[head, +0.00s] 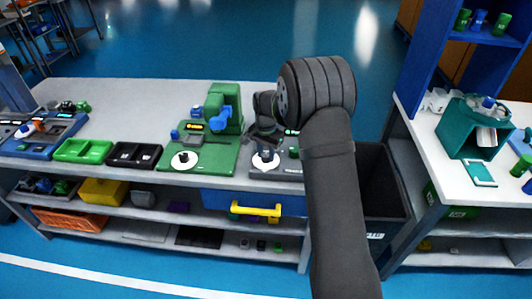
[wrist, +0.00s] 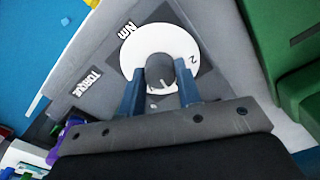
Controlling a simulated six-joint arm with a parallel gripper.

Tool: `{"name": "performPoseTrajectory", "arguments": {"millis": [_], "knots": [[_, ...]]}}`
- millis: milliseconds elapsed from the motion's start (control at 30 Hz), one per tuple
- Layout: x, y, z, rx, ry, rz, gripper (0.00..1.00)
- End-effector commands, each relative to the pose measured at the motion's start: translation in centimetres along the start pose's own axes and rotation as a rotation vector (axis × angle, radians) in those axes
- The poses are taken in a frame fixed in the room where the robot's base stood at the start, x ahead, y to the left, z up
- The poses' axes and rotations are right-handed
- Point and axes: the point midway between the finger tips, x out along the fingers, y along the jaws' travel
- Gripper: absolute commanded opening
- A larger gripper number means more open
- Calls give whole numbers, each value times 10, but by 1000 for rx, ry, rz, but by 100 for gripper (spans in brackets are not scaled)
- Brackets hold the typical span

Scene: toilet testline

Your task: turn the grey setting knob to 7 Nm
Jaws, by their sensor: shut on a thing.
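The grey setting knob (wrist: 160,70) stands at the centre of a white round dial (wrist: 146,42) in the wrist view. My gripper (wrist: 160,78) has one blue finger on each side of the knob and is shut on it. The dial sits on a grey panel (wrist: 102,90) with the printed words "Nm" and "TORQUE". A digit that looks like 2 shows at the dial's right; the fingers hide other parts, and I cannot read the setting. In the head view my gripper (head: 266,147) is above the white dial (head: 266,161), and the knob is hidden.
A green station (head: 205,150) with its own white dial stands just left on the bench. Green (head: 85,150) and black (head: 133,154) trays lie further left. A dark bin (head: 392,190) is right of my arm, before a white side table (head: 452,150).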

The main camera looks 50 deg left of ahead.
Motion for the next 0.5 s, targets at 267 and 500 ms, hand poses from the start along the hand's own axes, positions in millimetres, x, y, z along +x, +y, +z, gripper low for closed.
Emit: {"name": "performPoseTrajectory", "arguments": {"millis": [267, 500], "knots": [[-1, 0, -1, 263, 2, -2, 8], [-1, 0, -1, 487, 2, -2, 8]]}}
